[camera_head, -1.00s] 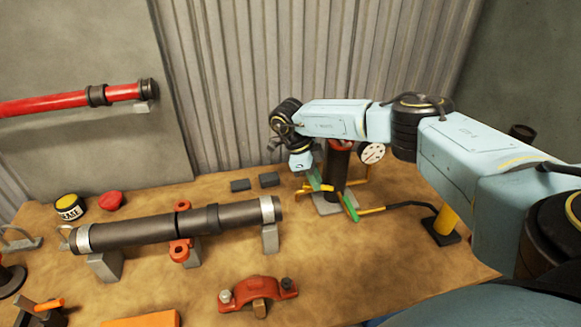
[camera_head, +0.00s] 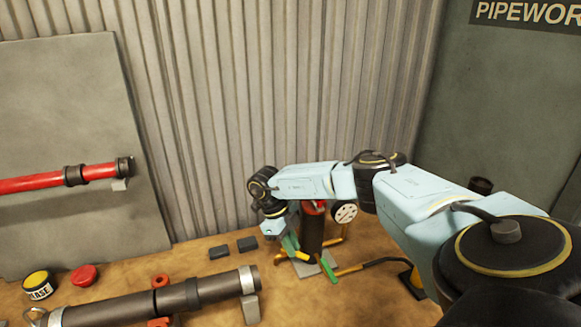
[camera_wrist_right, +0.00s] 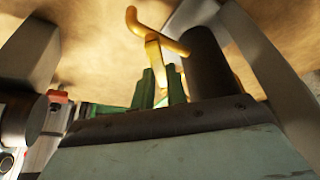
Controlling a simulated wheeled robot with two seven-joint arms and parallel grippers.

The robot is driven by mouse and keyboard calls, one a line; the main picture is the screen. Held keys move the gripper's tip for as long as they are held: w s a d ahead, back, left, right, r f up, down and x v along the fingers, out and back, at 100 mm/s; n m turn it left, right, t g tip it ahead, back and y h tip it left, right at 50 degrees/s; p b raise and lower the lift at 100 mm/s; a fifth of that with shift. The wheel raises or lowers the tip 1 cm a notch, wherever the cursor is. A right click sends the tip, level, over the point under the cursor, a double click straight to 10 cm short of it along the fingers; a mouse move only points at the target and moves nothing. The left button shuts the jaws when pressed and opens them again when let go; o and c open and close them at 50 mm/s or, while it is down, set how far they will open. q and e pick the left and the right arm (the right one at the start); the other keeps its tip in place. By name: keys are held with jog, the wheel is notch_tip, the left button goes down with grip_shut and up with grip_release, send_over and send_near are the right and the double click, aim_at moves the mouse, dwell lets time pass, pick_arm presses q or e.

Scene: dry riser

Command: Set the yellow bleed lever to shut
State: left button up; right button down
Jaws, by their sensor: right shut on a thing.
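The yellow bleed lever (camera_wrist_right: 155,52) shows in the right wrist view as a bent yellow rod with a flat lower part. My right gripper (camera_wrist_right: 162,88) has its green fingers on both sides of that flat part, shut on it. A dark cylinder stands just beside the lever. In the head view, my right gripper (camera_head: 291,244) is low at the left side of the dark upright riser pipe (camera_head: 312,232), and its hand hides most of the lever. My left gripper is out of view.
A white gauge (camera_head: 344,213) sits right of the riser's top, close to my right arm. A black hose with a yellow end (camera_head: 352,268) lies right of the riser. Corrugated wall stands behind.

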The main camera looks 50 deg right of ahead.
jog(key=shift+w, duration=0.1)
jog(key=c, duration=1.4)
grip_release()
jog(key=b+v, duration=0.1)
jog(key=v, duration=1.2)
jog(key=shift+r, duration=0.2)
jog(key=shift+w, duration=0.1)
